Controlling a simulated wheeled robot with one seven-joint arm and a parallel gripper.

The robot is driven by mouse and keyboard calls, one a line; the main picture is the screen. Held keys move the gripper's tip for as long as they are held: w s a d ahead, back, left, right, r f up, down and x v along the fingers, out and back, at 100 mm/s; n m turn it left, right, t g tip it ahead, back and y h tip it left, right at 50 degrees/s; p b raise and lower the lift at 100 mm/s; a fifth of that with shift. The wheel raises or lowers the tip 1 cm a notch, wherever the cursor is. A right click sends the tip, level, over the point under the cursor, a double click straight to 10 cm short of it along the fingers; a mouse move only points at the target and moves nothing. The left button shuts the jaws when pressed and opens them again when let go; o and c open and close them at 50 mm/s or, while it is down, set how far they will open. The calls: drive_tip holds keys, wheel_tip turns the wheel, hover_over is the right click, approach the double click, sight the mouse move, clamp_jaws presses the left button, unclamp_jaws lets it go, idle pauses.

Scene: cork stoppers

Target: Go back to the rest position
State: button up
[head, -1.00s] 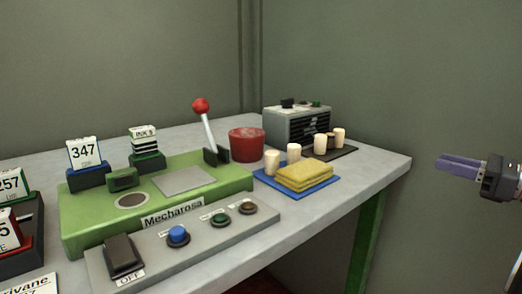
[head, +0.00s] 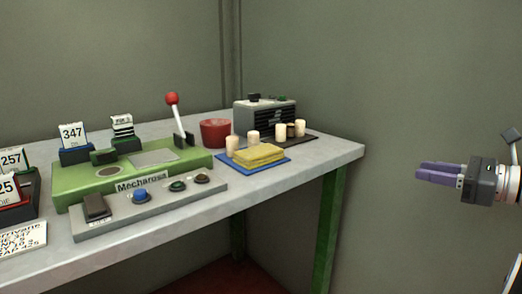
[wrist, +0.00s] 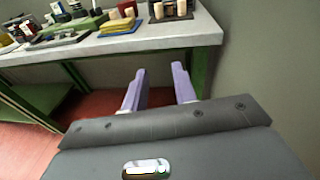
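My gripper (head: 438,172) is at the right of the head view, in the air off the table's right end and apart from it. In the wrist view its two purple fingers (wrist: 160,85) stand apart with nothing between them, so it is open and empty. The table (head: 325,158) carries several cream stoppers, one of them (head: 301,128) on a dark mat (head: 312,139) and another (head: 232,146) by a blue mat (head: 285,168). A folded yellow cloth (head: 255,154) lies on the blue mat.
A green Mecharosa machine (head: 75,182) with a red-knobbed lever (head: 172,99) stands at left, behind a grey button panel (head: 160,208). A red pot (head: 215,133) and a grey box (head: 262,116) stand at the back. Space right of the table is clear up to the wall.

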drive_tip(key=s+a+f+n+g+h, duration=0.35)
drive_tip(key=a+f+n, duration=0.25)
drive_tip(key=a, duration=0.3)
drive_tip(key=s+a+f+n+g+h, duration=0.25)
drive_tip(key=s+a+f+n, duration=0.3)
drive_tip(key=a, duration=0.45)
drive_tip(key=s+f+n+h, duration=0.5)
drive_tip(key=s+f+n, duration=0.4)
drive_tip(key=n, duration=0.5)
drive_tip(key=shift+s+a+f+h, duration=0.15)
drive_tip(key=shift+a+f+h, duration=0.1)
drive_tip(key=shift+a+h, duration=0.15)
drive_tip(key=shift+n, duration=0.25)
